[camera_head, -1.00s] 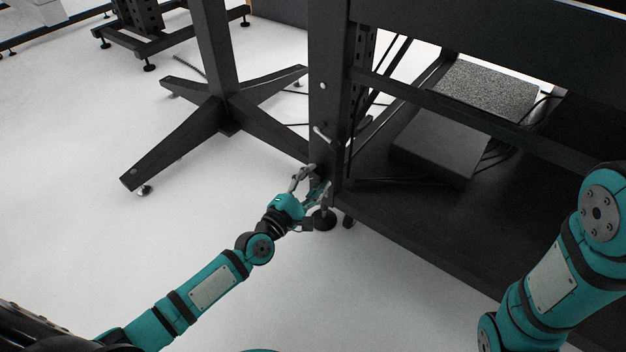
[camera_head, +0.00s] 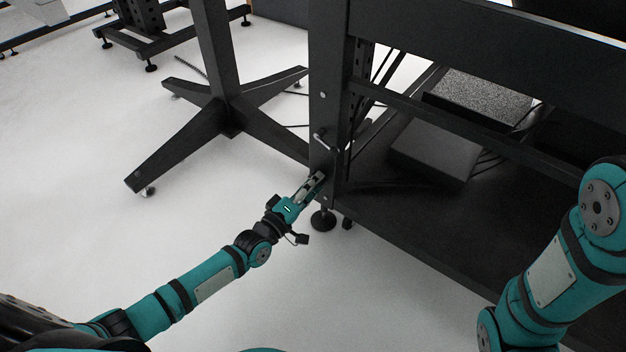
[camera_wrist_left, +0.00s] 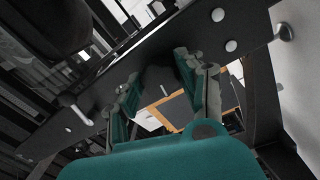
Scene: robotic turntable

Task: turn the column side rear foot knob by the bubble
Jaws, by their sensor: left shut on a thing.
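My left gripper (camera_head: 315,184) is at the lower end of the black frame's corner post (camera_head: 325,110), just above a round black levelling foot (camera_head: 322,220) on the floor. In the left wrist view its two fingers (camera_wrist_left: 165,95) stand on either side of a dark rounded thing (camera_wrist_left: 158,80), which looks like the foot knob. The gripper is shut on it. In the head view the fingers hide the knob. I cannot make out a bubble level in either view. My right gripper is out of view; only part of my right arm shows at the right.
A silver handle (camera_head: 322,142) sticks out of the post above the gripper. A black lower shelf (camera_head: 430,225) carries a dark box (camera_head: 434,153). A black stand with splayed legs (camera_head: 175,148) is left of the post. The pale floor in front is clear.

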